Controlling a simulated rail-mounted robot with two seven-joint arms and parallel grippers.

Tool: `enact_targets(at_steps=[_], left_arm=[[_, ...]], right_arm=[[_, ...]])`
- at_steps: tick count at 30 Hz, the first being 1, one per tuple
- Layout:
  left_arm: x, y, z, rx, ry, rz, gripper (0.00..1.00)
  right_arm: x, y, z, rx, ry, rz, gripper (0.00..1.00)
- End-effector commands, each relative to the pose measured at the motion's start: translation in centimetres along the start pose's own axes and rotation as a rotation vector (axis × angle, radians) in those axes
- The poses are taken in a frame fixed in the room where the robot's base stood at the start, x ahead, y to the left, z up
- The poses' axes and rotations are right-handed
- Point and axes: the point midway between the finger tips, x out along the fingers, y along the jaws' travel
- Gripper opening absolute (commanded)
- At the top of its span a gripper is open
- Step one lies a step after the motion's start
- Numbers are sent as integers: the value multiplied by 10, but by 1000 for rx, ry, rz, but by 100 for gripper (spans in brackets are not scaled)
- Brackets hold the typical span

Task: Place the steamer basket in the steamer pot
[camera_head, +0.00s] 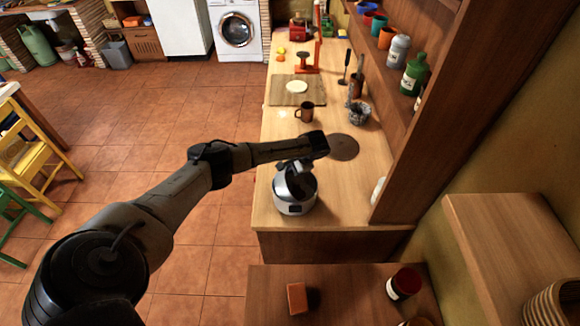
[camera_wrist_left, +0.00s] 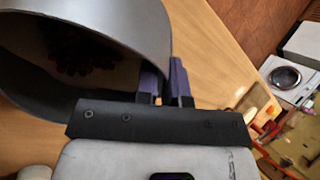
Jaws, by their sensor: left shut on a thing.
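My left gripper (camera_head: 294,167) reaches over the counter from the left, at the top of a silver steamer pot (camera_head: 292,208) near the counter's front end. In the left wrist view, the gripper's purple fingers (camera_wrist_left: 167,82) are shut on the rim of a grey metal vessel (camera_wrist_left: 150,35), which I take to be the steamer basket. Its floor is dark and dotted, as if perforated. In the head view, basket and pot cannot be clearly told apart, so I cannot tell how deep the basket sits. My right gripper is not in view.
A dark round disc (camera_head: 342,147) lies behind the pot. A brown mug (camera_head: 305,112), a wire holder (camera_head: 360,114) and a board (camera_head: 283,91) stand farther back. A wooden shelf wall (camera_head: 430,130) bounds the right side. A lower surface in front holds a brick-coloured block (camera_head: 297,298) and jar (camera_head: 404,284).

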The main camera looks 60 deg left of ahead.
Motion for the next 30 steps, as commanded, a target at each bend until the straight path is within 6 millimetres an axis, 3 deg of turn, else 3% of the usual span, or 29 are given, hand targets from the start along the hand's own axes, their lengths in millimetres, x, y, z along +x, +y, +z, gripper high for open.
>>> enact_targets(at_steps=[16, 17, 24, 30], left_arm=[[7, 3, -3, 0, 0, 1, 0], [7, 3, -2, 0, 0, 0, 12], [7, 3, -2, 0, 0, 0, 35], [7, 3, -2, 0, 0, 0, 35]], right_arm=[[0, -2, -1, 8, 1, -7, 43], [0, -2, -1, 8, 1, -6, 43], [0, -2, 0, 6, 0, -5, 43], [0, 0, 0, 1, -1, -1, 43]])
